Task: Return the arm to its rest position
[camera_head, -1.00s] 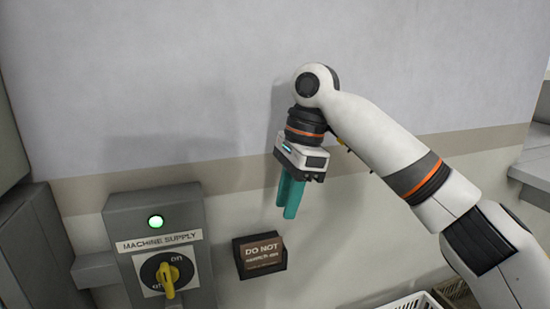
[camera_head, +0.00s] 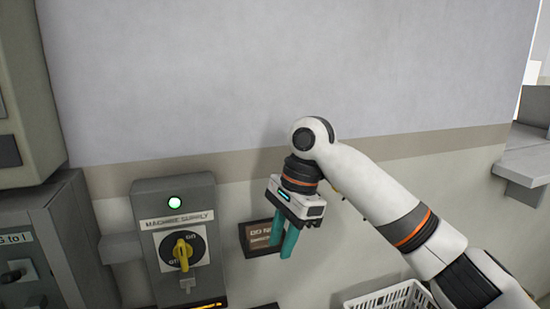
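My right gripper (camera_head: 281,248) hangs with its teal fingers pointing down, in front of the wall and to the right of the machine supply box. A gap shows between the fingers and nothing is held in them. My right arm (camera_head: 375,190) comes in from the lower right and bends at the wrist. The gripper partly hides a small dark sign (camera_head: 259,238) on the wall. My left gripper is not in view.
Grey cabinets (camera_head: 62,235) stand at the left. A white basket (camera_head: 385,298) is at the bottom right. A grey ledge (camera_head: 525,170) is at the right.

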